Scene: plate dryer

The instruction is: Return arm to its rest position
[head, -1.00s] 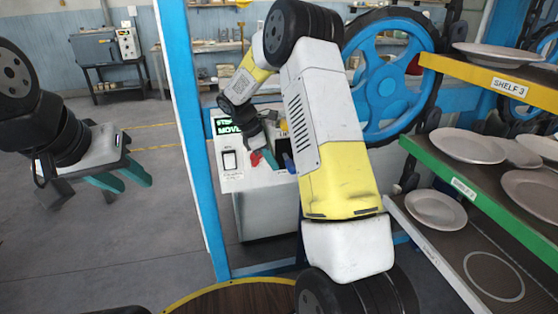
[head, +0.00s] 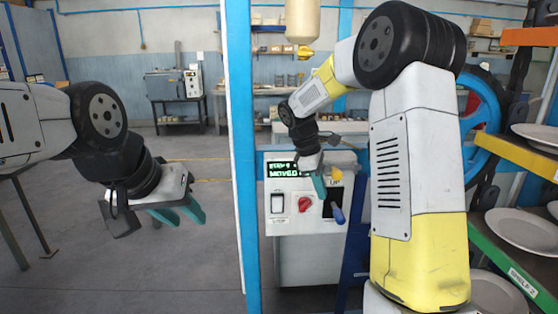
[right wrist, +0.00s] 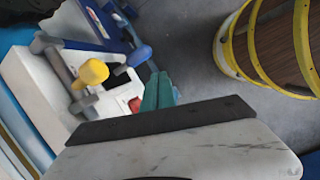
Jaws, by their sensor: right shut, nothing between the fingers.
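My right arm reaches forward in the head view, and its gripper (head: 319,188) hangs at the front of a white control box (head: 300,245). In the right wrist view its teal fingers (right wrist: 158,92) are together with nothing between them. The gripper is close to a red knob (head: 304,203) and a blue-handled lever (head: 338,214); I cannot tell whether it touches either. My left gripper (head: 180,212) hangs over bare floor at the left, its two teal fingers apart and empty.
The box has a lit display (head: 282,169) and a white switch (head: 278,203). A yellow knob (right wrist: 93,72) shows in the wrist view. A blue post (head: 240,150) stands between my arms. Plates (head: 515,232) lie on shelves at the right. A yellow-rimmed round wooden thing (right wrist: 285,45) stands nearby.

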